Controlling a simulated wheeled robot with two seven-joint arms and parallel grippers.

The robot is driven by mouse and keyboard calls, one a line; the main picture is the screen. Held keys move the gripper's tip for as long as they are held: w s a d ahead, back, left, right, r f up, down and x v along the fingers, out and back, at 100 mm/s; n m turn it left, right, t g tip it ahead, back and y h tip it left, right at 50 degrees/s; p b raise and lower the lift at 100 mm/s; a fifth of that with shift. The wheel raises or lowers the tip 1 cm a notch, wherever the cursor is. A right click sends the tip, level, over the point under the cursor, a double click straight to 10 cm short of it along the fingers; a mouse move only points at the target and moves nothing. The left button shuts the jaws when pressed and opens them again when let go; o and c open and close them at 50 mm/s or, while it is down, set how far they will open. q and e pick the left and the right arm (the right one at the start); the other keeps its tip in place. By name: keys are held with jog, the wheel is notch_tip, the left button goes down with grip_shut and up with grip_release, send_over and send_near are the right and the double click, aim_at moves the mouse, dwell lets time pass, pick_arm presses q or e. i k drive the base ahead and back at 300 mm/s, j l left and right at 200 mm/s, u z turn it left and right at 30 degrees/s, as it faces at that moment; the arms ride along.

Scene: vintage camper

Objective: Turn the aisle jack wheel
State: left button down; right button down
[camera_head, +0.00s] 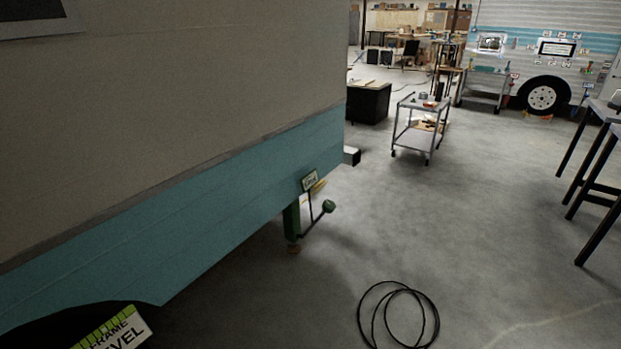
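A green jack (292,221) stands under the lower edge of the near camper (220,195), close to its far corner. A thin crank arm with a round green knob (328,206) sticks out to the right of the jack. A small pale label plate (309,180) is on the camper side just above it. The jack's foot meets the floor or a small brown block; I cannot tell which. Whether this jack has a full wheel is too small to tell. Neither of my grippers shows in the head view.
A coiled black cable (399,314) lies on the floor ahead. A grey wheeled cart (420,128) and a black box (368,102) stand farther off. Dark-legged tables (597,165) line the right. A "frame level" sign (115,329) is bottom left. The grey floor between is mostly clear.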

aim_at(329, 207)
jog(key=l+u, duration=0.35)
jog(key=l, duration=0.85)
jog(key=i+j, duration=0.1)
jog(key=i, duration=0.35)
jog(key=i+j+z, duration=0.15)
jog(key=i, duration=0.35)
jog(key=i+j, duration=0.15)
jog(key=i, duration=0.3)
jog(key=i+j+z, duration=0.1)
jog(key=i, duration=0.35)
jog(key=i+j, duration=0.3)
jog(key=i, duration=0.2)
jog(key=i+j+z, duration=0.15)
jog(key=i, duration=0.3)
jog(key=j, duration=0.1)
